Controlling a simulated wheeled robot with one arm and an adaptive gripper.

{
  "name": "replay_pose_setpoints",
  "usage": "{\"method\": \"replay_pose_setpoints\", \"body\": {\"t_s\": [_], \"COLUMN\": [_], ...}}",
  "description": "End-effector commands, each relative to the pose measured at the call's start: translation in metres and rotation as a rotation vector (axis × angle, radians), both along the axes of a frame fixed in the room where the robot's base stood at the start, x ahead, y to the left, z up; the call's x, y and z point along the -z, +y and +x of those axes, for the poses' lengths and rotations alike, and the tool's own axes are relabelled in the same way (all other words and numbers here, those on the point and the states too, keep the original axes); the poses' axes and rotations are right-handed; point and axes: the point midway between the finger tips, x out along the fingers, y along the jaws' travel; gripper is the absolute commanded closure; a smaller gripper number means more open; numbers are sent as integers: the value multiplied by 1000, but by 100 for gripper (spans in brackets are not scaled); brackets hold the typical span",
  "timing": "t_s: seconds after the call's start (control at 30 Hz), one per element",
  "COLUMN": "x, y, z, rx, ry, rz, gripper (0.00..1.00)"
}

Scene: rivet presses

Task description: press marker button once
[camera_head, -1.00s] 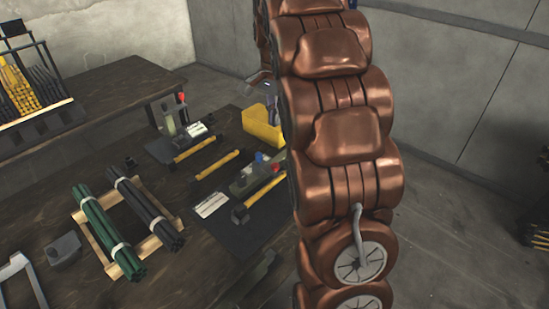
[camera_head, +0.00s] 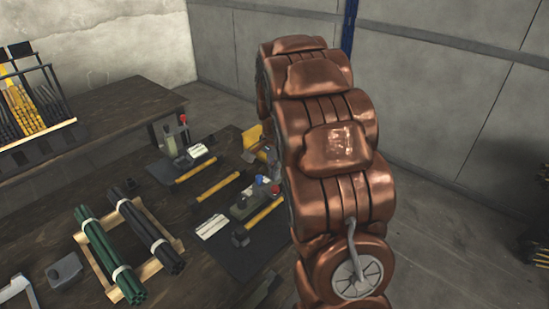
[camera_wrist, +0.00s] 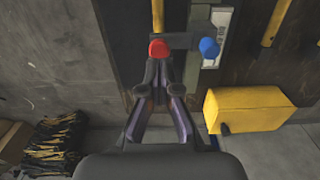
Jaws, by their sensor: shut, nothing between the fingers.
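The near rivet press (camera_head: 247,204) stands on a dark mat on the table, with a blue knob (camera_head: 262,180) and a red button (camera_head: 276,190). In the wrist view the red button (camera_wrist: 159,49) lies just beyond my fingertips, and the blue knob (camera_wrist: 209,47) is to its right. My gripper (camera_wrist: 159,73) is shut and empty. I cannot tell whether the tips touch the red button. A second press (camera_head: 173,142) with a red knob (camera_head: 184,119) stands farther back.
A yellow bin (camera_wrist: 250,109) sits beside the press. Yellow-handled tools (camera_head: 196,171) lie on the table. A wooden rack (camera_head: 150,270) holds green and dark rod bundles at the left. White labels (camera_head: 212,227) lie by the presses.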

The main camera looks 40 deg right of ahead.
Motion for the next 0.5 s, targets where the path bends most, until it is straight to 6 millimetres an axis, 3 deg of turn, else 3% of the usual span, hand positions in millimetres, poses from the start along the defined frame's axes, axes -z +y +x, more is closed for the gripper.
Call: {"method": "replay_pose_setpoints", "body": {"t_s": [0.2,0.5], "x": [23,32], "y": [0,0], "z": [-1,0], "rx": [0,0], "ry": [2,1], "rz": [1,1], "gripper": [100,100]}}
